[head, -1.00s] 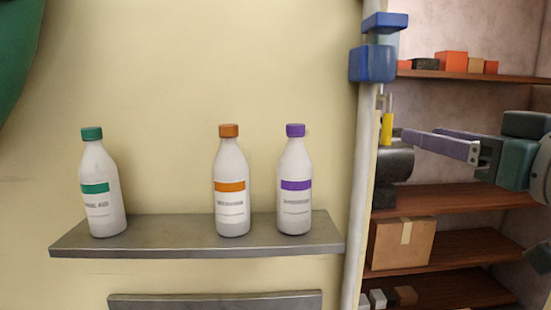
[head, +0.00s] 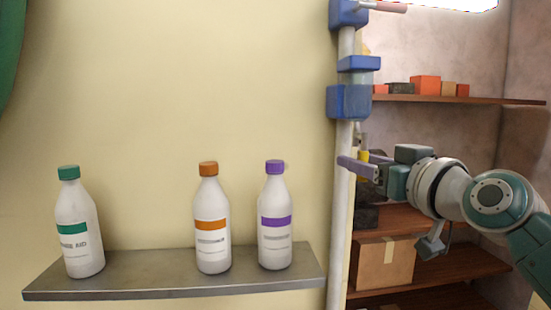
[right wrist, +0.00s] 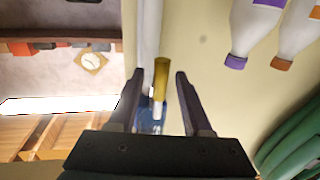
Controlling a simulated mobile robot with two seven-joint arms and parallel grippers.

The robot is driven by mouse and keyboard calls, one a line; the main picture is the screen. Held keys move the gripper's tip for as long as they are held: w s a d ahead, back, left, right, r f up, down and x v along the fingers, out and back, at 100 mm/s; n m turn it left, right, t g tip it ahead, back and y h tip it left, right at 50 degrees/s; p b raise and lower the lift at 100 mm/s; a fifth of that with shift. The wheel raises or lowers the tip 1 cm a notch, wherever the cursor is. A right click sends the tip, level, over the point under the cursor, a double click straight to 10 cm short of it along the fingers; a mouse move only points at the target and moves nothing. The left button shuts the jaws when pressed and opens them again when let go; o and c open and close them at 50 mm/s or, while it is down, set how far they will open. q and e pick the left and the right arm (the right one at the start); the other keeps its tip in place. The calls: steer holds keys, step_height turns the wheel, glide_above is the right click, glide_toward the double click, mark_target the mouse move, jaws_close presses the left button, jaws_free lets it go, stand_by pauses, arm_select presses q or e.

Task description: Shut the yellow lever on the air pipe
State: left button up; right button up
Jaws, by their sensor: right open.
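The air pipe (head: 342,215) is a pale vertical pipe with blue fittings (head: 350,102) in the head view. The yellow lever (head: 363,156) shows as a small upright piece just right of the pipe, partly hidden by my right gripper (head: 358,164). In the right wrist view the yellow lever (right wrist: 162,75) has a pale lower part and stands between the two open fingers of my right gripper (right wrist: 159,77), with a gap visible on each side. My left gripper is not in view.
A grey wall shelf (head: 170,283) left of the pipe holds three white bottles with green, orange (head: 211,225) and purple bands. Wooden shelves (head: 460,99) with boxes stand to the right. Green hose coils (right wrist: 295,150) show in the right wrist view.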

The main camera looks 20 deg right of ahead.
jaws_close()
stand_by(1.4)
